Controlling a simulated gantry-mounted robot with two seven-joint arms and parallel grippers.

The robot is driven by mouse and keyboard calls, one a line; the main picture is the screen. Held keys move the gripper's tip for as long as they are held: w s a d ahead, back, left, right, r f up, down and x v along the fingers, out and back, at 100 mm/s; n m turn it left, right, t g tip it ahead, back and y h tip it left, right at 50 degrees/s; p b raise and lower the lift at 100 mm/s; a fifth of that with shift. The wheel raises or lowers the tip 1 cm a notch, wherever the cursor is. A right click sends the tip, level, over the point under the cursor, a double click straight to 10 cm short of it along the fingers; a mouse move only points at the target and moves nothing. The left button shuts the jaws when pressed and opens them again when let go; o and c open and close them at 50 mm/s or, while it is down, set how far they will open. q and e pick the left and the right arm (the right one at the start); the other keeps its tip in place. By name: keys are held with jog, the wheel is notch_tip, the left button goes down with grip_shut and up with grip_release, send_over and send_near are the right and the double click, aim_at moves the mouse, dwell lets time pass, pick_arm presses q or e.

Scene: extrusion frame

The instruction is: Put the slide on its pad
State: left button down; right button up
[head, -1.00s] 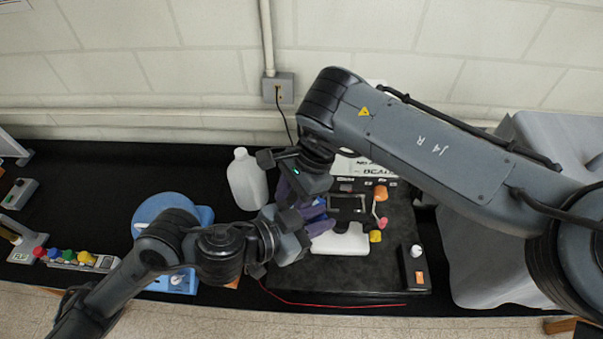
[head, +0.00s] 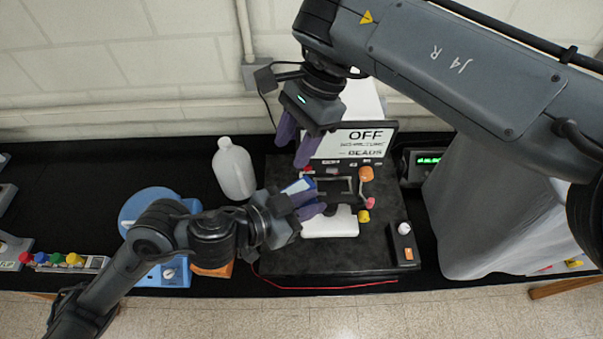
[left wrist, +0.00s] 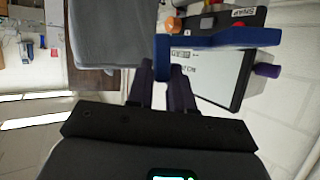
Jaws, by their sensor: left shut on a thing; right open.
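My left gripper (head: 308,200) is shut on a small blue-and-white piece, which appears to be the slide (head: 297,186), beside the black device's stage. In the left wrist view a blue bar (left wrist: 225,40), likely the same slide, lies across the tips of the purple fingers (left wrist: 163,75). My right gripper (head: 300,148) is open and empty, above and behind the left one, in front of the sign panel. A white block (head: 330,222) sits on the black base (head: 365,255) below the dark stage (head: 338,188). I cannot tell which surface is the pad.
A white jug (head: 234,170) stands left of the base and a blue device (head: 165,270) is farther left. An OFF sign panel (head: 362,138) stands behind the stage. Orange, pink and yellow knobs (head: 366,173) crowd its right side. A grey draped thing (head: 480,220) is at right.

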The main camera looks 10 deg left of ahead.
jog(key=shift+o, duration=1.4)
jog(key=w+a+f+m+t+y, duration=0.2)
jog(key=w+a+m+t+y, duration=0.25)
jog(key=m+y, duration=0.6)
jog(key=s+d+r+m+t+y, duration=0.25)
jog(key=s+m+y, duration=0.6)
jog(key=m, duration=1.45)
jog(key=s+d+f+m+t+h, duration=0.55)
jog(key=d+f+m, duration=0.35)
jog(key=m, duration=0.3)
jog(key=s+d+f+m+t+h, duration=0.55)
jog(key=d+f+m+h, duration=0.2)
jog(key=f+m, duration=0.35)
pick_arm(q)
jog(key=w+d+f+m+g+h, duration=0.3)
jog(key=w+d+f+m, duration=0.1)
jog(key=f, duration=0.1)
jog(key=shift+g, duration=0.3)
pick_arm(e)
jog(key=d+r+x, duration=0.1)
jog(key=x, duration=1)
jog(key=shift+w+a+r, duration=0.15)
jog(key=shift+w+r, duration=0.1)
jog(key=shift+w, duration=0.45)
